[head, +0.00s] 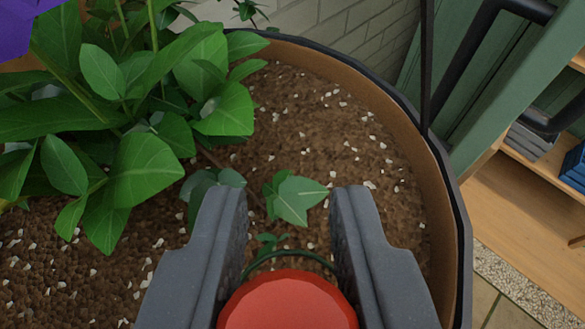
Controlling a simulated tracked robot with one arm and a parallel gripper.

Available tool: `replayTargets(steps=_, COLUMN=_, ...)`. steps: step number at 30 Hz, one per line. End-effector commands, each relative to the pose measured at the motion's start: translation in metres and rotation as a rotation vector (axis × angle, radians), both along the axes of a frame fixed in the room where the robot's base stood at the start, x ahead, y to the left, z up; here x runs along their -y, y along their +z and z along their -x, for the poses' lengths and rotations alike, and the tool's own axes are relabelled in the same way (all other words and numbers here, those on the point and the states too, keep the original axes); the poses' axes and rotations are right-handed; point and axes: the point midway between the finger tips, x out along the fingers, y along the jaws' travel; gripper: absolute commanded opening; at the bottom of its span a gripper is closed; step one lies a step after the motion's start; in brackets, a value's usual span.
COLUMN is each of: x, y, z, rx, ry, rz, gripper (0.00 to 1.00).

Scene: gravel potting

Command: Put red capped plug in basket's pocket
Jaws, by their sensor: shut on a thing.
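The red capped plug (287,302) is at the bottom middle of the head view, its round red top facing me. My gripper (288,225) is shut on it, with one dark grey finger on each side. A thin dark green ring shows just beyond the cap. The plug's lower part is hidden below the cap. Beyond the fingers is the basket (445,175), with a dark rim and brown inner lining, filled with brown soil (375,170) dotted with white bits. I cannot make out a distinct pocket in the soil.
A leafy green plant (150,170) fills the left of the basket, with a purple petal (25,25) at top left. Small ivy leaves (297,200) lie between the fingertips. A dark rod rises from the right rim. Bare soil lies right of centre.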

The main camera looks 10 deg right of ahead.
Motion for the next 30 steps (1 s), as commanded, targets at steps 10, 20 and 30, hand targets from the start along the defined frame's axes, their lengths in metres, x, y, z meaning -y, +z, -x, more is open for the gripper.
replayTargets(steps=10, x=0.002, y=-0.005, z=-0.013, rx=-0.002, ry=0.000, rz=0.001, gripper=0.02)
replayTargets(steps=20, x=0.003, y=-0.037, z=-0.012, rx=-0.002, ry=-0.001, rz=0.000, gripper=0.02)
replayTargets(steps=30, x=0.003, y=-0.039, z=-0.012, rx=0.000, ry=-0.001, rz=0.000, gripper=0.26)
